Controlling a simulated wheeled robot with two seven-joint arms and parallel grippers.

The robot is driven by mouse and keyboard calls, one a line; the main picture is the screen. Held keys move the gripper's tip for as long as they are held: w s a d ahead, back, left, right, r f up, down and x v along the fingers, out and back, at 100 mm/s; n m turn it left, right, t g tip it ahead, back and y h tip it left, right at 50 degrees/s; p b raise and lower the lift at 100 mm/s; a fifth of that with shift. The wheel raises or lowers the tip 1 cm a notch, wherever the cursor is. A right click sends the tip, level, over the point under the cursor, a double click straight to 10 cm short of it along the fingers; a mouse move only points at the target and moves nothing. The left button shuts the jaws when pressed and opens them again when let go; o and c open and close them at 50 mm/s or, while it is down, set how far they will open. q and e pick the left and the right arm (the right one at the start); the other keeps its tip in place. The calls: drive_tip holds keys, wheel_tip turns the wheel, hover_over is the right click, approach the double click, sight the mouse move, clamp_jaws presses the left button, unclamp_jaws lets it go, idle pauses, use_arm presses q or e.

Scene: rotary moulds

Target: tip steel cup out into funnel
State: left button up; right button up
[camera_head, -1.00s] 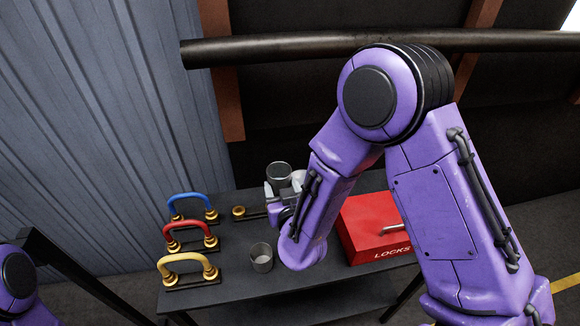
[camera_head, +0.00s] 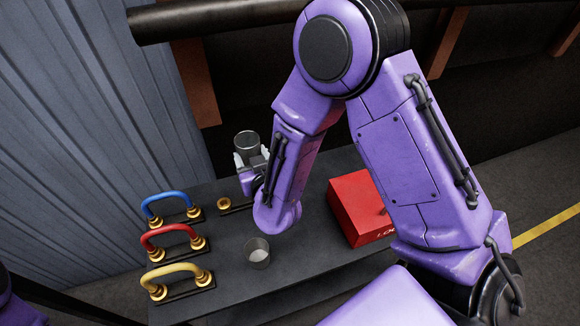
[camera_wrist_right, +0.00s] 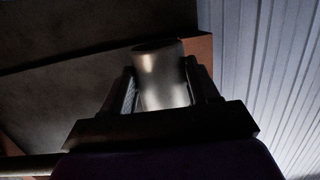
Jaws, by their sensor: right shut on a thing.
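A steel cup (camera_head: 247,142) is held in my right gripper (camera_head: 252,160), above the far edge of the dark table. It looks roughly upright in the head view. In the wrist view the cup (camera_wrist_right: 162,75) sits between the two fingers (camera_wrist_right: 163,92), which are shut on it. Its contents cannot be made out. I cannot make out a funnel; my arm hides part of the table. My left gripper is out of view.
Blue (camera_head: 167,198), red (camera_head: 172,232) and yellow (camera_head: 178,270) handles on brass fittings line the table's left side. A brass ring (camera_head: 224,204) sits at the back. A red box (camera_head: 355,205) stands at the right. The table's front (camera_head: 300,290) is clear.

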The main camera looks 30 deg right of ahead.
wheel_tip(320, 180, down, 7)
drive_tip(key=b, duration=0.6)
drive_tip(key=shift+w+f, duration=0.1)
drive_tip(key=shift+f, duration=0.05)
